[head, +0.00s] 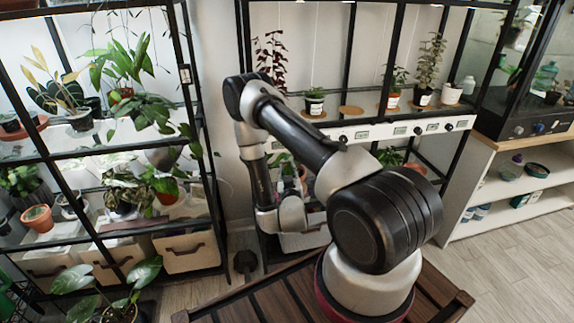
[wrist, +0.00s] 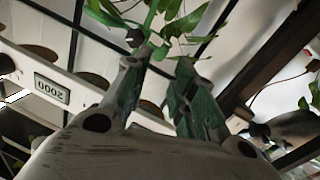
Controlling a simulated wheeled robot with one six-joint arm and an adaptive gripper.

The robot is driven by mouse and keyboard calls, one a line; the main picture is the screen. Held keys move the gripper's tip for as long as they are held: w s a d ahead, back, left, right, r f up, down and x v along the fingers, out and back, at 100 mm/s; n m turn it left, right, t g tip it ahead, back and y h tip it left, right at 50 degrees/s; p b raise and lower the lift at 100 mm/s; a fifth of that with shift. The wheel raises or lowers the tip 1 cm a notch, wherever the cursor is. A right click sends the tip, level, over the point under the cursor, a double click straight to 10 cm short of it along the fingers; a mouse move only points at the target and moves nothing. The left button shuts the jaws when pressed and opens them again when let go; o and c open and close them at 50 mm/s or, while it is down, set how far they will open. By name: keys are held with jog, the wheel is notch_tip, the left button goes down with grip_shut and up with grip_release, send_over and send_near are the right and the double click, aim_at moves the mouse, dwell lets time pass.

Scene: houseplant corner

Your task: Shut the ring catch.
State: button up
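I cannot clearly make out the ring catch in either view. In the wrist view, a green stem with leaves (wrist: 182,24) rises just beyond my fingertips. A small dark piece (wrist: 135,38) sits beside that stem, near the left fingertip; I cannot tell what it is. My gripper (wrist: 165,60) points toward the stem, its two fingers apart with a narrow gap and nothing seen between them. In the head view my arm reaches toward the middle shelf rack, and the fingers are hidden behind my own arm.
The middle rack has a white front bar (head: 400,131) with small displays; one display (wrist: 51,89) shows inverted in the wrist view. Potted plants crowd the left rack (head: 125,150). A wooden slatted surface (head: 265,300) lies below my arm. Bare floor (head: 500,270) is at right.

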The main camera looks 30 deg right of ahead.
jog(key=shift+v, duration=2.3)
jog(key=o, duration=0.3)
jog(key=shift+a, duration=0.2)
jog(key=w+a+r+m+h, duration=0.1)
jog(key=w+a+r+h, duration=0.15)
jog(key=w, duration=0.25)
jog(key=w+d+f+m+g+h, duration=0.2)
jog(key=w+d+g, duration=0.1)
jog(key=w+d, duration=0.3)
jog(key=shift+d+m, duration=0.3)
jog(key=shift+d, duration=0.35)
jog(key=shift+w+f, duration=0.1)
jog(key=shift+f, duration=0.05)
